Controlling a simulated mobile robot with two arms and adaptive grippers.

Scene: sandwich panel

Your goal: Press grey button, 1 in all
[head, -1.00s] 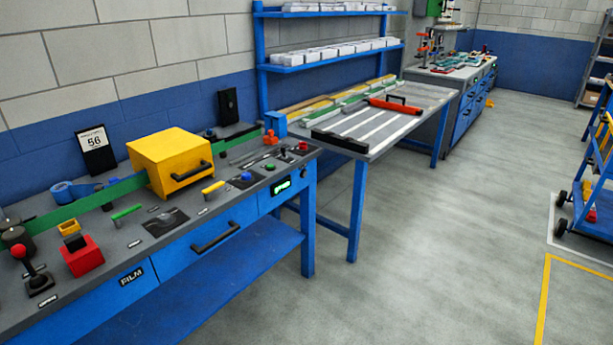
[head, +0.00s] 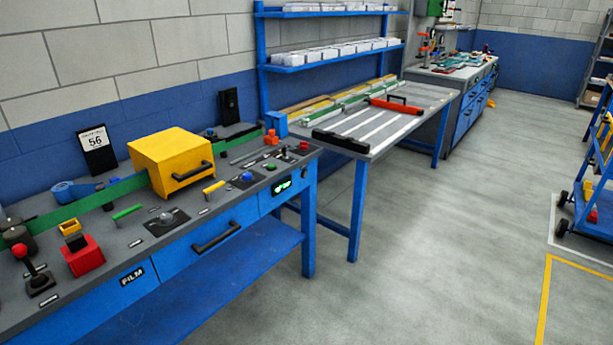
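A round grey button (head: 166,217) sits on a dark square plate on the workbench top (head: 130,240), between a green handle (head: 127,212) and a yellow handle (head: 213,187). Farther right along the bench are a blue button (head: 247,177) on a dark plate, a small round knob (head: 270,167) whose colour is hard to tell, and a red button (head: 303,146). Neither of my grippers is in the head view, and nothing touches the grey button.
A yellow box with a handle (head: 170,155) stands behind the buttons. A small lit display (head: 281,186) is on the bench front.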

